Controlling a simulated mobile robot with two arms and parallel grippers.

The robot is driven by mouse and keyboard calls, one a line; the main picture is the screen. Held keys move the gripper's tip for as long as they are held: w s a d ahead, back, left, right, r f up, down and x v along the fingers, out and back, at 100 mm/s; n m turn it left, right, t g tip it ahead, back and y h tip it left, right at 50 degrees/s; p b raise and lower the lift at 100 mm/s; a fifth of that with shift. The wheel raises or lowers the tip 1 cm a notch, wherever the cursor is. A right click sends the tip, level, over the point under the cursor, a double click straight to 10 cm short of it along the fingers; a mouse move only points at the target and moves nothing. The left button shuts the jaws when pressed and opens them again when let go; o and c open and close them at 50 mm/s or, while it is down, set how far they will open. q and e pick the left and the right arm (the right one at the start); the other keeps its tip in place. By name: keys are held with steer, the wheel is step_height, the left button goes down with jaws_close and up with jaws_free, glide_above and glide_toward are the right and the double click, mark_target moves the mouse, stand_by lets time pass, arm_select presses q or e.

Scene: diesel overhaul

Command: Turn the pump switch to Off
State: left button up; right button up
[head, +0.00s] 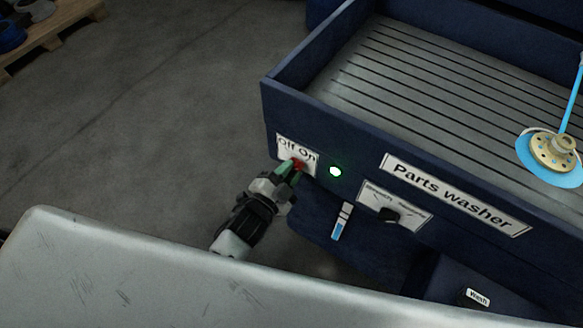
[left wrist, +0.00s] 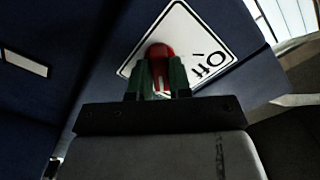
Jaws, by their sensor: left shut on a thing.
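The pump switch is a red knob (head: 297,164) on a white plate (head: 283,142) marked Off and On, at the left end of the parts washer's (head: 355,165) dark blue front. My left gripper (head: 291,168) has its green fingers shut on the red knob. In the left wrist view the red knob (left wrist: 160,52) sits between the two green fingertips (left wrist: 162,75), with the white plate (left wrist: 200,40) behind it. The fingers hide part of the knob, so I cannot tell exactly where it points. A green lamp (head: 335,171) glows right of the plate. My right gripper is not in view.
A grey surface (head: 150,270) fills the foreground. The floor at left is clear up to a wooden pallet (head: 52,32).

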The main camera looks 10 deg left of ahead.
arm_select(q)
steer(key=n+p, duration=0.1)
steer(key=n, duration=0.5)
steer(key=n+p, duration=0.1)
steer(key=n, duration=0.5)
steer(key=n+p, duration=0.2)
steer(key=n, duration=0.4)
steer(key=shift+a+f, duration=0.1)
steer(key=shift+a, duration=0.15)
steer(key=o, duration=1.5)
steer(key=shift+w, duration=0.1)
steer(key=p+v, duration=0.2)
steer(key=v, duration=0.5)
steer(key=shift+p, duration=0.3)
